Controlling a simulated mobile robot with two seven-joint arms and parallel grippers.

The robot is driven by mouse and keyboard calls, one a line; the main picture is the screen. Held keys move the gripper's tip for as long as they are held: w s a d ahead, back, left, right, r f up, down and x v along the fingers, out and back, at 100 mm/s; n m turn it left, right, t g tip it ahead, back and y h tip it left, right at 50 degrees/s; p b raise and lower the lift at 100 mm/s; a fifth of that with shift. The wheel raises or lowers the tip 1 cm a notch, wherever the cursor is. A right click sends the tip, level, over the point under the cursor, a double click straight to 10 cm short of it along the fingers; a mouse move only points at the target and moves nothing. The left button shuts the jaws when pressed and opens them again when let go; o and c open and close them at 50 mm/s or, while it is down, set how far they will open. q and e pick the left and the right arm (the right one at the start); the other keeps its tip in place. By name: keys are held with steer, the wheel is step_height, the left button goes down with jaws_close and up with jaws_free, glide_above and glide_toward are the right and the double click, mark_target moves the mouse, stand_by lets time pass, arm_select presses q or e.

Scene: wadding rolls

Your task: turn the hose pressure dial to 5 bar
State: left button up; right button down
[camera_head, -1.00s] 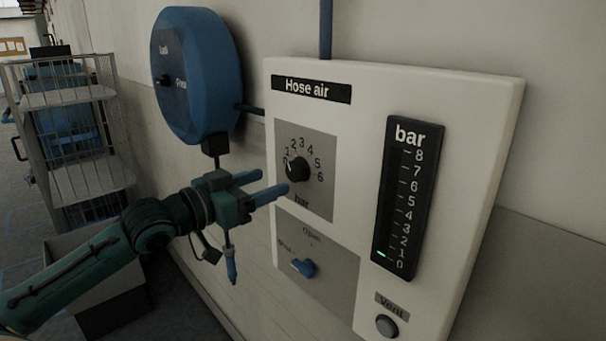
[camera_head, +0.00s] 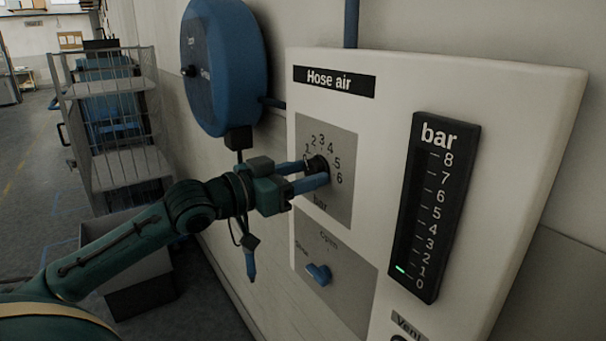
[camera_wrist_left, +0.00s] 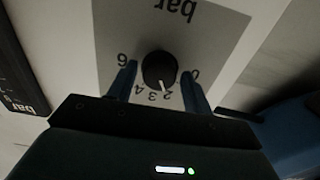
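The hose pressure dial (camera_head: 318,163) is a round black knob on a grey plate of the white "Hose air" panel (camera_head: 380,115). In the left wrist view the dial (camera_wrist_left: 159,68) appears upside down, its white mark pointing near 2. My left gripper (camera_head: 319,172) is at the dial with its blue fingers on either side. In the wrist view, its fingers (camera_wrist_left: 158,72) are open, with a gap between each and the knob. The bar gauge (camera_head: 432,205) shows a green light near 1. My right gripper is not in view.
A blue valve lever (camera_head: 318,274) sits below the dial on a grey plate. A blue hose reel (camera_head: 222,65) hangs on the wall to the left. A wire cage trolley (camera_head: 120,130) stands further left, with a grey bin (camera_head: 140,275) on the floor.

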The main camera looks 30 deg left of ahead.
arm_select(q)
steer(key=c, duration=0.7)
steer(key=shift+m, duration=0.4)
steer(key=m, duration=0.3)
steer(key=shift+m+p, duration=0.3)
steer(key=shift+p, duration=0.1)
steer(key=m+p, duration=0.1)
steer(key=m, duration=0.3)
steer(key=shift+r+m, duration=0.1)
steer(key=shift+m, duration=0.2)
steer(key=m+p, duration=0.1)
steer(key=m, duration=0.3)
steer(key=shift+a, duration=0.1)
steer(key=shift+m+p, duration=0.35)
steer(key=shift+m, duration=2.05)
steer(key=shift+c, duration=0.3)
